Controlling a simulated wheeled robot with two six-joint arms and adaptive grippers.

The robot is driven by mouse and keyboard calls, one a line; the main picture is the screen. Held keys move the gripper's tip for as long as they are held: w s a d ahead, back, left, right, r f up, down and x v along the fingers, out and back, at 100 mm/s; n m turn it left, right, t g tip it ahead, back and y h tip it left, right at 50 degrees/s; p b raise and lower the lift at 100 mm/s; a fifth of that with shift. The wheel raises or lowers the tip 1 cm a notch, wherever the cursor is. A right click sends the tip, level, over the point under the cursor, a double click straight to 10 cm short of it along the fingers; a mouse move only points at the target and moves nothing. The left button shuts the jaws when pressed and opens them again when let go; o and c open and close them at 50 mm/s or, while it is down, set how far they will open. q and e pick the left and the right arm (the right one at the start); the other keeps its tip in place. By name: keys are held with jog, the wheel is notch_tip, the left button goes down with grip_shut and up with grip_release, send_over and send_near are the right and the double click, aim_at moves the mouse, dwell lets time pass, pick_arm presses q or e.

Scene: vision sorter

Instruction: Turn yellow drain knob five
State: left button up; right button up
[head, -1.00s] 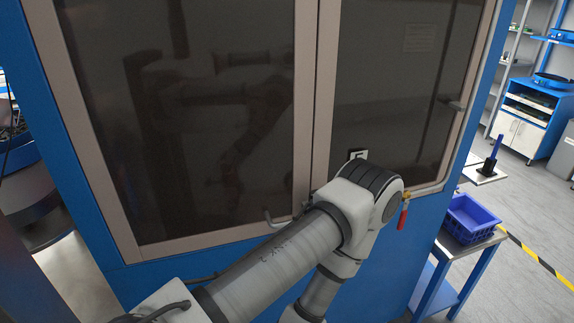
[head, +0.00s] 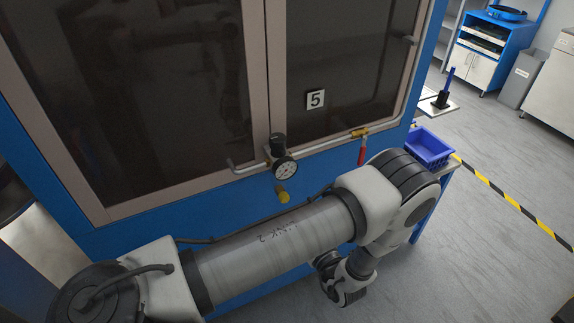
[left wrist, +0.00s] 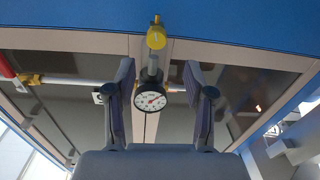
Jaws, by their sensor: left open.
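The yellow drain knob (head: 283,196) sits below a round white-faced gauge (head: 285,170) on the front of the blue cabinet. A black-and-white "5" label (head: 315,99) is on the dark pane above. In the left wrist view, the knob (left wrist: 157,38) shows upside down, above the gauge (left wrist: 150,98). My left gripper (left wrist: 156,68) is open and empty there. Its two fingers flank the gauge in the picture, and the knob appears centred just past the tips, apart from them. In the head view my left arm crosses below the knob; its fingertips cannot be made out. My right gripper is not in view.
A pipe runs along the cabinet front to a brass valve with a red handle (head: 361,150), right of the gauge. A blue bin (head: 428,147) stands on a side table at the right. Door handles stick out from the panes. Open floor lies at the right.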

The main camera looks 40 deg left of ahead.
aim_at(284, 197)
pick_arm(q)
jog(key=p+x, duration=0.2)
jog(key=x, duration=0.4)
jog(key=shift+w+a+f+m, duration=0.25)
jog(key=shift+w+m, duration=0.05)
grip_shut()
